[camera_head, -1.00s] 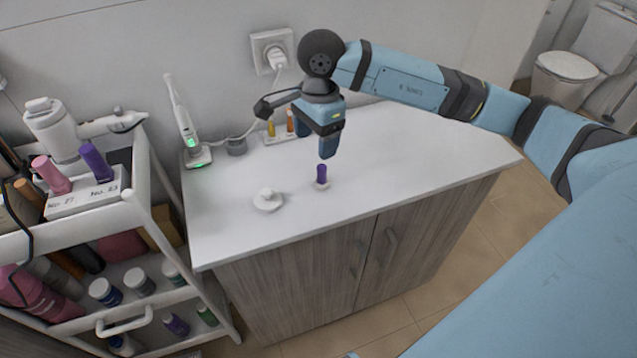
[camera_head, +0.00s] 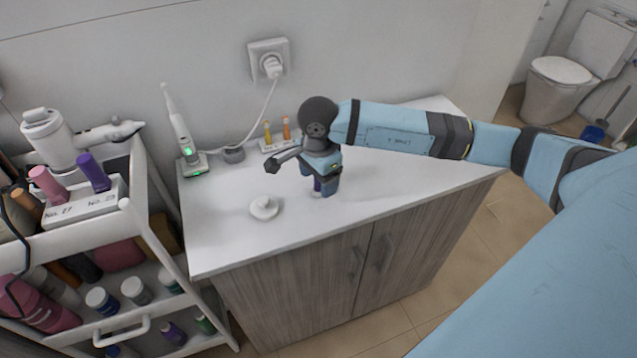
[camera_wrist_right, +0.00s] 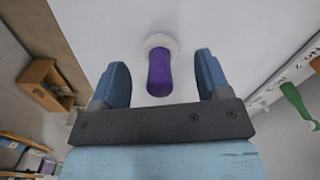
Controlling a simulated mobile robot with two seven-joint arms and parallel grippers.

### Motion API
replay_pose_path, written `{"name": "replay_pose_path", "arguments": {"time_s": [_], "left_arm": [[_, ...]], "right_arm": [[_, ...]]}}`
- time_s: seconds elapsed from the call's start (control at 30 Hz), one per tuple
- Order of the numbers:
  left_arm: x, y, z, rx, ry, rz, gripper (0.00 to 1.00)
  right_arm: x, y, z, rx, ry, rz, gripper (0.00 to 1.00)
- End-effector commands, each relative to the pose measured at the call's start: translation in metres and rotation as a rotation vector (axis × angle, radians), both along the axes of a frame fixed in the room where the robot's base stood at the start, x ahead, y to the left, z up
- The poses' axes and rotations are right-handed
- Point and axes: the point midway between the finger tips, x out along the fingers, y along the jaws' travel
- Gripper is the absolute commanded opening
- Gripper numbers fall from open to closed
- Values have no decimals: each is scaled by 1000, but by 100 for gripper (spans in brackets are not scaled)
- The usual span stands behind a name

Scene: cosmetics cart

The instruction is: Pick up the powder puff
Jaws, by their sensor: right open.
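The powder puff, with a purple handle (camera_wrist_right: 159,75) and a white ruffled base (camera_wrist_right: 160,42), stands on the white counter. My right gripper (camera_wrist_right: 160,68) is open, with one finger on each side of the handle and visible gaps between. In the head view the right gripper (camera_head: 325,187) points down at the counter and hides most of the puff; only a bit of purple (camera_head: 317,186) shows. My left gripper is not in view.
A white round piece with a knob (camera_head: 264,207) lies left of the gripper on the counter (camera_head: 225,240). An electric toothbrush on its stand (camera_head: 184,140) and a holder with small brush heads (camera_head: 276,143) stand behind. A loaded cart (camera_head: 138,215) is at the left.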

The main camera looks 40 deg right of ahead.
Motion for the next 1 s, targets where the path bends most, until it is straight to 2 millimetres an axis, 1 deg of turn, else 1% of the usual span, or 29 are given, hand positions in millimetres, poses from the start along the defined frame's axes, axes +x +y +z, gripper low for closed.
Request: {"name": "replay_pose_path", "arguments": {"time_s": [0.03,0.13,0.2,0.37,0.47,0.5,0.57,0.6,1.0], "left_arm": [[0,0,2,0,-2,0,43],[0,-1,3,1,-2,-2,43],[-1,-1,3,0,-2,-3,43],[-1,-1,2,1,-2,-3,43],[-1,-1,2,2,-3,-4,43],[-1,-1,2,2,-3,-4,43],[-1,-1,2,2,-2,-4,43],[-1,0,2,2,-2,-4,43],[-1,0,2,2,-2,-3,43]], "right_arm": [[-1,0,-8,1,6,-1,70],[-1,1,-21,1,3,-1,70],[0,0,-24,1,2,-1,70],[0,0,-24,1,1,-1,70],[0,0,-24,1,1,-1,49],[0,0,-24,1,1,-1,40],[0,0,-24,1,1,-1,26],[0,0,-24,1,1,-1,17],[0,0,-23,1,0,-1,16]]}}
